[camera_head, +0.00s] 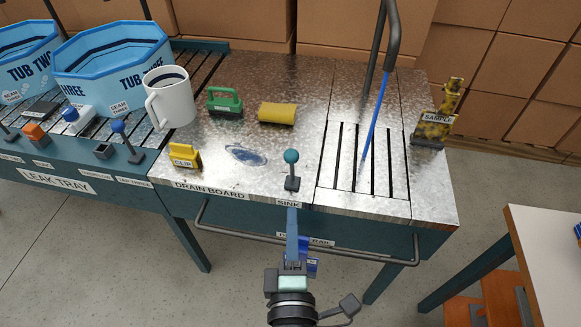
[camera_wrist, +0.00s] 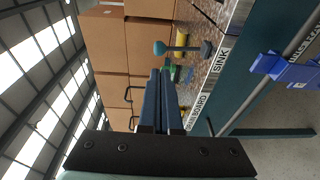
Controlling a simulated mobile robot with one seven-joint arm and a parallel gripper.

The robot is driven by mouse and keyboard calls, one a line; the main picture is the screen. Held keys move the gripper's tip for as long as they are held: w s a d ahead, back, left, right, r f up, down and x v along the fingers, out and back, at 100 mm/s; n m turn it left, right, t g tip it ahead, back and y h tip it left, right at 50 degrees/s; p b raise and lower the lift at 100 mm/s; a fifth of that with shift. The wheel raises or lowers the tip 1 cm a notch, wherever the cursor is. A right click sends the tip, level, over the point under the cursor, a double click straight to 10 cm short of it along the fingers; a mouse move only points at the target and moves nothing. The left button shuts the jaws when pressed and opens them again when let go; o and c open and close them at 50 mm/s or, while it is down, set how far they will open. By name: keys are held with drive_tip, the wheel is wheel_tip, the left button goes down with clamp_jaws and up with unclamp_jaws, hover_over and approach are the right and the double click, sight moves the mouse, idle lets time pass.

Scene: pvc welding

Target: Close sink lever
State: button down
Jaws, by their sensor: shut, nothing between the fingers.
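The sink lever (camera_head: 291,170) has a teal ball on a grey stem and stands nearly upright on a dark base at the front edge of the metal bench, above the SINK label. In the wrist view the lever (camera_wrist: 183,48) lies sideways just beyond the fingertips, its ball near their line. My gripper (camera_head: 292,210) is in front of the bench edge, just nearer than the lever and apart from it. Its blue fingers are together and empty, also in the wrist view (camera_wrist: 160,73). A blue water stream (camera_head: 374,125) runs from the grey faucet (camera_head: 391,40) onto the slotted drain (camera_head: 357,160).
A yellow clip (camera_head: 186,157), white mug (camera_head: 169,97), green brush (camera_head: 224,102) and yellow sponge (camera_head: 277,113) lie left and behind the lever. A yellow sample holder (camera_head: 436,120) stands right. A grey rail (camera_head: 340,252) runs along the bench front.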

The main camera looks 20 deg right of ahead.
sight(293, 156)
drive_tip(key=p+x, duration=0.2)
drive_tip(key=x, duration=0.9)
drive_tip(key=shift+r, duration=0.15)
drive_tip(key=shift+w+d+r+p, duration=0.4)
drive_tip(key=shift+w+r+p, duration=0.15)
drive_tip(key=shift+w+p, duration=0.15)
drive_tip(key=shift+w+d+f, duration=0.1)
drive_tip(key=shift+w+d, duration=0.05)
